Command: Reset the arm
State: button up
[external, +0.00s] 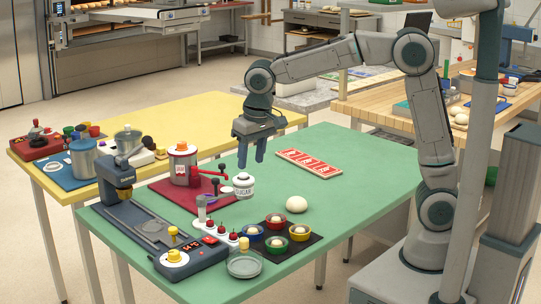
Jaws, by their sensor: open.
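My gripper (251,157) hangs at the end of my arm, pointing down above the green table (345,150). Its fingers are apart and nothing shows between them. It is above and behind the white sugar jar (243,188) and to the left of the red tray with white-marked panels (308,162). It appears clear of both. My arm is bent, reaching left from its base at the right.
A pale dough ball (296,204) and several coloured bowls on a black mat (262,240) stand at the front. A yellow table (235,110) adjoins behind. The green table's right side is clear.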

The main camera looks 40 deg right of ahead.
jog(key=s+d, duration=0.4)
jog(key=d, duration=0.4)
jog(key=s+d, duration=0.3)
jog(key=d, duration=0.5)
jog(key=s+d+f+t, duration=0.1)
jog(key=s+d+f, duration=0.2)
jog(key=s+d, duration=0.5)
jog(key=shift+s+d+f+p, duration=0.3)
jog(key=shift+s+p, duration=0.05)
jog(key=shift+s, duration=0.55)
